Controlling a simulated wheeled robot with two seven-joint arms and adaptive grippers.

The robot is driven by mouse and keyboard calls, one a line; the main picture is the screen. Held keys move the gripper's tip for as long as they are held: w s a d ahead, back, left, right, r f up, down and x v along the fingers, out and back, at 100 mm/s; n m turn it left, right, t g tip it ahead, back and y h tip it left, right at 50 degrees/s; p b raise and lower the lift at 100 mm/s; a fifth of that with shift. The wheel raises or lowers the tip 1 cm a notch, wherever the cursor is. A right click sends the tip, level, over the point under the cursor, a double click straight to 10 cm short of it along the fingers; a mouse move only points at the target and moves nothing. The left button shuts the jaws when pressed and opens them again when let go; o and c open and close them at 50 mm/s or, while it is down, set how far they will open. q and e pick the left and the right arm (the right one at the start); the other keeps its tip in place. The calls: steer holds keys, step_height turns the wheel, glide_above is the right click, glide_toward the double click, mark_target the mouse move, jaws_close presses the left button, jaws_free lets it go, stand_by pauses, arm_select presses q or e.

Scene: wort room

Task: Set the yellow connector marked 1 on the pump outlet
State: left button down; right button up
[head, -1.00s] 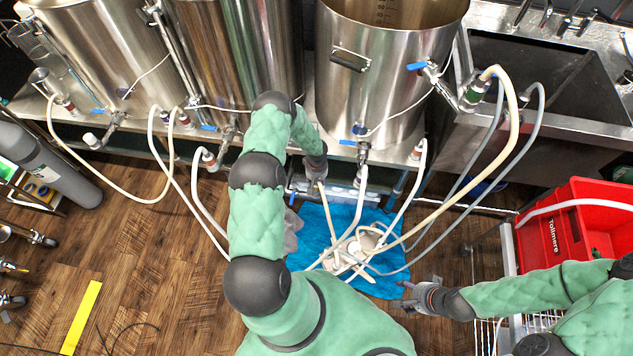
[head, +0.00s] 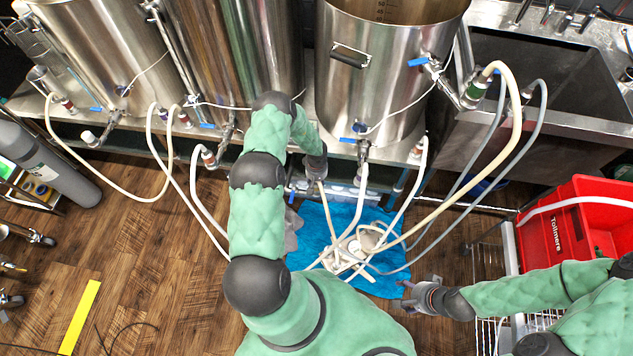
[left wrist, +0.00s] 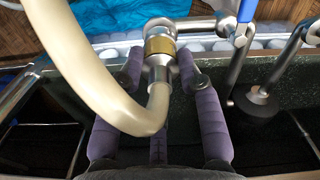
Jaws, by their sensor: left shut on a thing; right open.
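The yellow-banded connector (left wrist: 160,46) is on the end of a cream hose (left wrist: 95,75). My left gripper (left wrist: 161,70) is shut on its metal body in the left wrist view. The connector's far end meets or overlaps a metal pipe fitting (left wrist: 190,27), which I take to be the pump outlet; I cannot tell whether it is seated. No number on the band is readable. In the head view my left gripper (head: 317,172) is below the front edge of the bench, with the hose hanging from it. My right gripper (head: 412,293) is open and empty, low at the right.
A blue-handled valve (left wrist: 243,30) stands close right of the fitting. Several hoses tangle over a blue cloth (head: 318,220) on the floor. Steel kettles (head: 385,75) line the bench. A red crate (head: 575,225) stands on a rack at the right.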

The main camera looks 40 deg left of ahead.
arm_select(q)
steer(key=shift+f+b, duration=0.4)
steer(key=shift+f, duration=0.2)
steer(key=c, duration=0.8)
jaws_free()
steer(key=shift+o, duration=0.2)
steer(key=shift+r, duration=0.1)
step_height(320, 180, up, 12)
steer(key=shift+f, duration=0.1)
steer(key=s+d+r+m+h+p, duration=0.1)
steer(key=s+d+r+m, duration=0.1)
steer(key=s+d, duration=0.4)
steer(key=s+d+r+m+h+p, duration=0.1)
steer(key=s+d, duration=0.5)
steer(key=d, duration=0.8)
steer(key=s+d+r+m+h+p, duration=0.1)
steer(key=s+d+m, duration=0.4)
steer(key=d, duration=0.5)
steer(key=shift+s+r+h, duration=0.5)
steer(key=shift+s+r, duration=0.4)
